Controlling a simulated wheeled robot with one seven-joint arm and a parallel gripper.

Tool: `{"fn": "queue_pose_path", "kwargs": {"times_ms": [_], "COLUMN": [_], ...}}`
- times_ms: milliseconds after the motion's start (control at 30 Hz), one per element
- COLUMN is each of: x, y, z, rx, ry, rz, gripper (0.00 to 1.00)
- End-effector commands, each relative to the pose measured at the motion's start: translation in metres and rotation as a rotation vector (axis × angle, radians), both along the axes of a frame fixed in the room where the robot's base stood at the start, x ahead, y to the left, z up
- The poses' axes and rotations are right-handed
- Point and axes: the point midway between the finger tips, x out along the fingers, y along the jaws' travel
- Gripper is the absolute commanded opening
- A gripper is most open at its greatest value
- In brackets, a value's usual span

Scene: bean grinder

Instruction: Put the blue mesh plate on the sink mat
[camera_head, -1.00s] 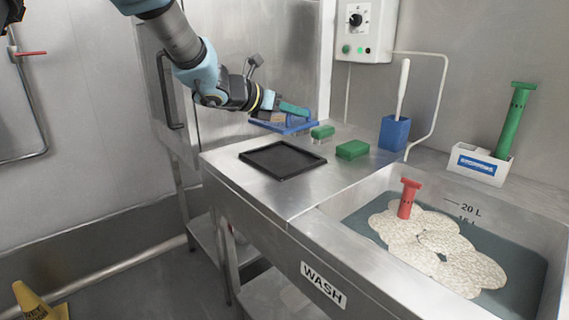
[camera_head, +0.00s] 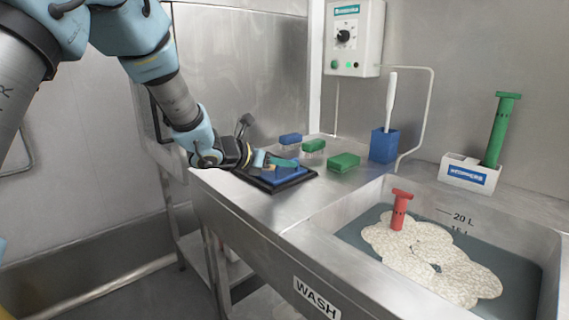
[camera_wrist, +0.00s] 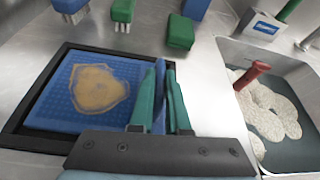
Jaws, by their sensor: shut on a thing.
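The blue mesh plate (camera_wrist: 62,103) has a tan patch on its middle. My gripper (camera_wrist: 163,75) is shut on the plate's right edge, with a blue strip between its green fingers. In the head view, my gripper (camera_head: 283,163) holds the plate (camera_head: 279,175) level over the black sink mat (camera_head: 307,175). In the wrist view, the mat's raised dark rim (camera_wrist: 90,50) shows around the plate's far and left sides. The plate looks low, inside or just above the rim; I cannot tell whether it touches the mat. My gripper hides the near right part.
A blue brush (camera_head: 290,139), a green brush (camera_head: 313,146) and a green block (camera_head: 343,161) stand behind and right of the mat. A blue holder (camera_head: 384,146) is farther back. The sink (camera_head: 350,215) lies to the right, with a red-handled tool (camera_head: 401,208) inside.

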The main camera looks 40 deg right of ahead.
Motion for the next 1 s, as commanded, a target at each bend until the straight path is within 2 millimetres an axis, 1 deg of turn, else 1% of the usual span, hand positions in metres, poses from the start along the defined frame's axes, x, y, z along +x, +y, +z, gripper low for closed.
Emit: {"fn": "queue_pose_path", "kwargs": {"times_ms": [200, 233, 467, 700, 800, 933, 1000], "x": [0.0, 0.0, 0.0, 0.0, 0.0, 0.003, 0.004], "y": [0.0, 0.0, 0.0, 0.0, 0.0, 0.017, 0.03], "z": [-0.002, -0.001, -0.001, -0.001, 0.002, 0.008, 0.012], "rx": [-0.001, 0.0, 0.0, 0.0, 0.0, -0.002, -0.002], "ry": [-0.001, 0.0, 0.0, 0.0, 0.001, -0.001, -0.001], "rz": [0.0, 0.0, 0.0, 0.0, 0.0, 0.002, 0.003], "gripper": [0.0, 0.18, 0.44, 0.44, 0.44, 0.44, 0.44]}}
